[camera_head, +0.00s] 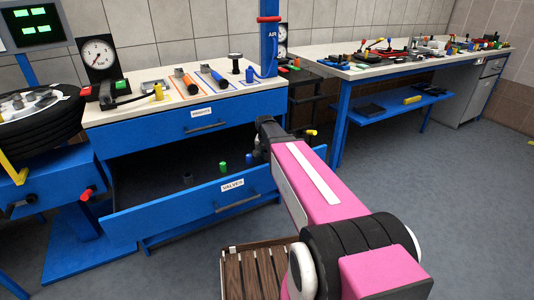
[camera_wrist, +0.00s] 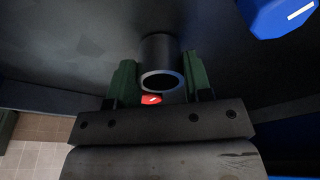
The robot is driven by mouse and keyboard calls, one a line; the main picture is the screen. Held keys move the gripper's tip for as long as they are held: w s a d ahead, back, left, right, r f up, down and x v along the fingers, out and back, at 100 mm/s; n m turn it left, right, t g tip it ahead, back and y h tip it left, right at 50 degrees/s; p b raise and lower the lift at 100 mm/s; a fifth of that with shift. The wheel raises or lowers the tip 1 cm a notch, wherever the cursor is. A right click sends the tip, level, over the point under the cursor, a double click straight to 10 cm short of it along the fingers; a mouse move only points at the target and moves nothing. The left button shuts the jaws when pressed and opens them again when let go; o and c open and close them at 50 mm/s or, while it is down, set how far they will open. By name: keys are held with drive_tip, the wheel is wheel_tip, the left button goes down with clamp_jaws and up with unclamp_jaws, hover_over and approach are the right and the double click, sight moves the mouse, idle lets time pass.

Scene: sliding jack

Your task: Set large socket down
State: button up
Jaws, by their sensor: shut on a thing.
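In the wrist view, my gripper (camera_wrist: 160,72) has its two green fingers on either side of a dark, hollow cylinder, the large socket (camera_wrist: 158,52), and is shut on it. The socket's round open end faces the camera. In the head view, my pink arm reaches to the open drawer's right side. The fingers and the held socket are hard to make out there. The open blue drawer (camera_head: 140,221), labelled VALVES, holds a dark cylinder (camera_head: 187,178), a green piece (camera_head: 223,167) and a blue piece (camera_head: 249,158). I cannot tell whether the held socket touches the drawer floor.
A blue object (camera_wrist: 280,15) is close at the upper right in the wrist view. Tools lie on the bench top (camera_head: 130,118) above the drawer. A tyre (camera_head: 40,125) is at left. A slatted wooden seat (camera_head: 255,272) stands in front.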

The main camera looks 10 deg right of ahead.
sight(266, 162)
drive_tip(key=shift+f, duration=0.15)
drive_tip(key=o, duration=1)
drive_tip(key=v, duration=1.2)
drive_tip(key=shift+w, duration=0.1)
